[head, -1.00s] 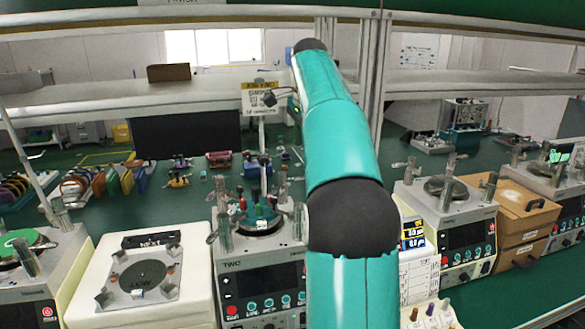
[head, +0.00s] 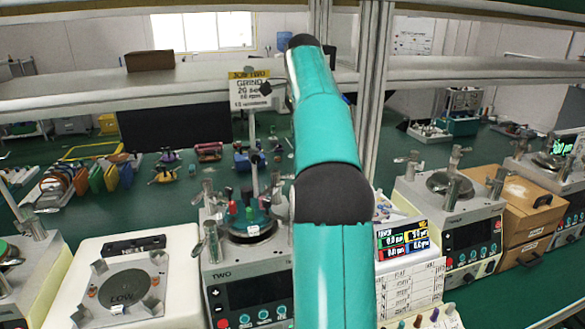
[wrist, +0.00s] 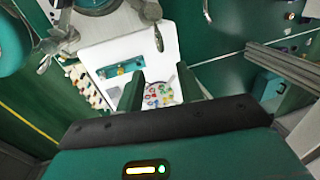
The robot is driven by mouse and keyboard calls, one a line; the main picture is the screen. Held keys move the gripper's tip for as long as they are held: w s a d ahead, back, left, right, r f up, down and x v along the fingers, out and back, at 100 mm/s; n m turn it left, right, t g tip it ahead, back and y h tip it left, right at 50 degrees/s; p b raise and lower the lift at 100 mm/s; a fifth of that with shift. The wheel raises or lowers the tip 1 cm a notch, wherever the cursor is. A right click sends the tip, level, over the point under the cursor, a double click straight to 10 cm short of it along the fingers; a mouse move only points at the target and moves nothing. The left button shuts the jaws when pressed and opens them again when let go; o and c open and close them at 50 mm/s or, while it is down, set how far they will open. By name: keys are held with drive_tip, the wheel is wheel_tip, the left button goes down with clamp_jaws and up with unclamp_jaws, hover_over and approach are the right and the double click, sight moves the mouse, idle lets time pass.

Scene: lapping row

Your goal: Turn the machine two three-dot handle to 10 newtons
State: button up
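Machine two (head: 250,292), a grey box labelled TWO with a dark front panel, stands left of my arm in the head view. Several coloured handles (head: 250,208), red, green and blue-grey among them, stand on its round top plate; their dot marks are too small to read. My gripper (wrist: 160,90) shows in the wrist view with its two dark green fingers apart and nothing clearly held. A white surface with a patch of coloured marks (wrist: 160,97) shows beyond the fingers. In the head view my arm hides part of machine two's right side, and the fingers cannot be made out.
A yellow-topped job sign (head: 249,92) stands behind machine two. A white block with a square plate (head: 125,290) is at its left. A coloured display (head: 405,240) and a second machine (head: 450,215) are to the right. A shelf (head: 190,85) and post (head: 372,100) frame my arm.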

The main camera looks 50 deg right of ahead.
sight(287, 177)
drive_tip(key=f, duration=0.4)
drive_tip(key=w+f, duration=0.1)
drive_tip(key=f, duration=0.3)
drive_tip(key=w+d+f, duration=0.1)
drive_tip(key=f, duration=0.3)
drive_tip(key=shift+f, duration=0.1)
clamp_jaws()
